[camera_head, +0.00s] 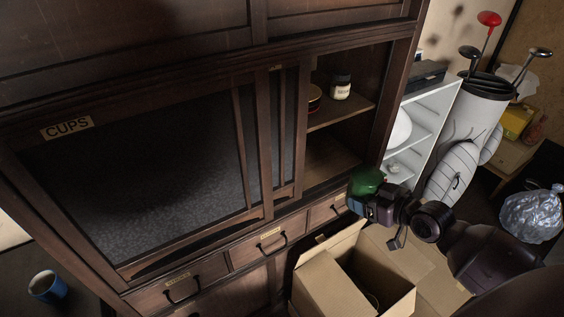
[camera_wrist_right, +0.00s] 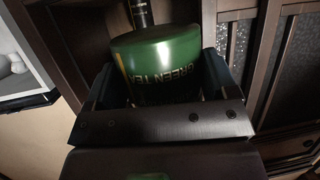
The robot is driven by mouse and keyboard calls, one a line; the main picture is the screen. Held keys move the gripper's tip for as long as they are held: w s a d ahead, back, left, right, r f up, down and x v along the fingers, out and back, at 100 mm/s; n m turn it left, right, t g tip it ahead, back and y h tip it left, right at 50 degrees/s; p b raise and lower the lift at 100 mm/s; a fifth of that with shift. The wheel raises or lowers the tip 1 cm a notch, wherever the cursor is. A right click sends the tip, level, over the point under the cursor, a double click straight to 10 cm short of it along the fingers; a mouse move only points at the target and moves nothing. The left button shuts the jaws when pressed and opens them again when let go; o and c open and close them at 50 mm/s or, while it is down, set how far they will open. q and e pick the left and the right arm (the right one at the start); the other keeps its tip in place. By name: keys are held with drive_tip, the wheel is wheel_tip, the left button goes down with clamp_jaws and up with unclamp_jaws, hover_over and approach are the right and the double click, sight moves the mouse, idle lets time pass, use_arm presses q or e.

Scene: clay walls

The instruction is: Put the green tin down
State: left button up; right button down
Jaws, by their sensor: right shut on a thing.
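The green tin (camera_head: 366,181) is in my right gripper (camera_head: 368,198), in front of the dark wooden cabinet near its lower right opening. In the right wrist view the green tin (camera_wrist_right: 160,62) lies between the two fingers of my right gripper (camera_wrist_right: 165,85), and part of its lettering, "GREEN TEA", shows. The gripper is shut on it. The fingers and palm hide the tin's lower part. My left gripper does not show in either view.
An open cardboard box (camera_head: 332,285) stands on the floor below the gripper. The cabinet's open shelf (camera_head: 340,112) holds a labelled jar (camera_head: 341,87) and another container (camera_head: 314,98). A white shelf unit (camera_head: 428,125) and a golf bag (camera_head: 470,130) stand right. A blue mug (camera_head: 47,287) sits lower left.

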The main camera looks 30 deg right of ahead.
drive_tip(key=d, duration=0.1)
drive_tip(key=w+d, duration=0.1)
drive_tip(key=shift+d+r, duration=0.2)
drive_tip(key=shift+d, duration=0.15)
drive_tip(key=b, duration=0.4)
hover_over(323, 170)
drive_tip(key=shift+s+f+b, duration=0.15)
drive_tip(key=shift+f+b, duration=0.2)
drive_tip(key=shift+f, duration=1)
wheel_tip(323, 170, down, 4)
drive_tip(key=shift+b, duration=0.95)
drive_tip(key=shift+f, duration=0.1)
drive_tip(key=shift+r, duration=0.25)
drive_tip(key=shift+f, duration=0.15)
unclamp_jaws()
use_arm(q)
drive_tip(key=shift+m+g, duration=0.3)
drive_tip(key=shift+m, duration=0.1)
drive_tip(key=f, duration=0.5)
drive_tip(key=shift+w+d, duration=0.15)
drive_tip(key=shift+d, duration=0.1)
